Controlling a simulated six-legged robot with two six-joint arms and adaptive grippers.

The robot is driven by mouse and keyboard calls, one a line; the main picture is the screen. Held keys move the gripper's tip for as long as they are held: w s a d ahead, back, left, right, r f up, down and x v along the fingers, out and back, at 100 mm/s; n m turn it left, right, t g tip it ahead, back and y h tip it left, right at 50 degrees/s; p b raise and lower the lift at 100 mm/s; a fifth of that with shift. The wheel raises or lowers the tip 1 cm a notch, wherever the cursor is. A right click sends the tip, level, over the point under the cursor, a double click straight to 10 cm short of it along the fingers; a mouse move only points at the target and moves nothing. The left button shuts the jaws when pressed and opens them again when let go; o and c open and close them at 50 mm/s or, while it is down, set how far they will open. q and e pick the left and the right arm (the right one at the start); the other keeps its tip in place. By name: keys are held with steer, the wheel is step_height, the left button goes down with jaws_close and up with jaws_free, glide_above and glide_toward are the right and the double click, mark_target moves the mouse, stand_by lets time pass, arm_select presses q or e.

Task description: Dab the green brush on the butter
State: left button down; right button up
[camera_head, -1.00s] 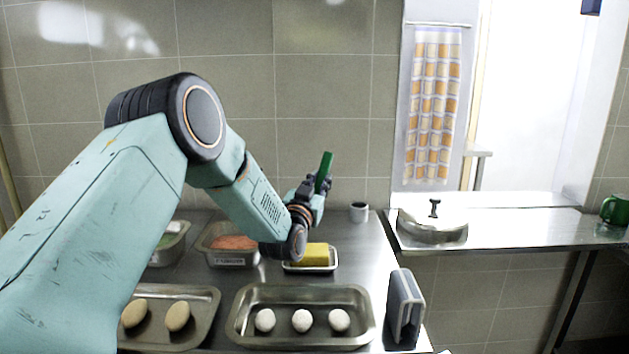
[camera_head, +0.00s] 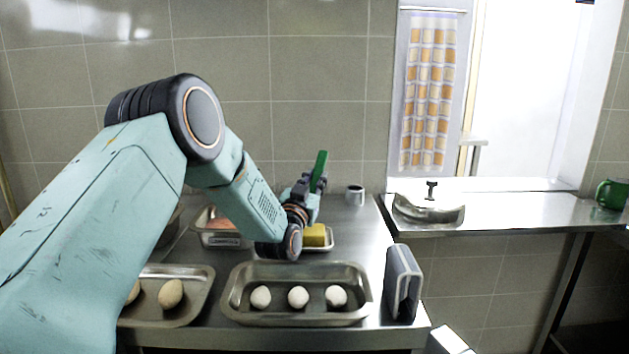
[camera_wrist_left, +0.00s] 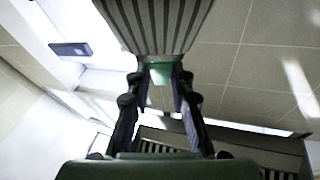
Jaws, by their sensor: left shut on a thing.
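The green brush (camera_head: 319,167) stands nearly upright in my left gripper (camera_head: 307,187), its green end pointing up. My left gripper is shut on it. In the left wrist view a green part (camera_wrist_left: 160,75) sits between the fingertips (camera_wrist_left: 160,92), below a grey striped shape that I cannot name for sure. The yellow butter (camera_head: 316,236) lies on a small white dish (camera_head: 329,243) on the steel counter, partly hidden by my left wrist. The gripper appears above the butter in the head view; their exact gap cannot be told. My right gripper is not in view.
A tray (camera_head: 240,312) with three white eggs and another tray (camera_head: 193,317) with brown eggs lie in front. A grey upright holder (camera_head: 402,284) stands at the right edge. A small cup (camera_head: 355,195) stands behind. A green mug (camera_head: 612,193) is on the right shelf.

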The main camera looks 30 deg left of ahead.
mark_target(315, 185)
arm_select(q)
steer(key=shift+w+f, duration=0.1)
stand_by(0.4)
steer(key=shift+f, duration=0.2)
steer(key=shift+f+b, duration=0.4)
steer(key=shift+b, duration=0.05)
stand_by(0.8)
steer(key=shift+r+p, duration=0.7)
steer(key=shift+r, duration=0.15)
steer(key=shift+r+p, duration=2)
steer(key=shift+r, duration=0.75)
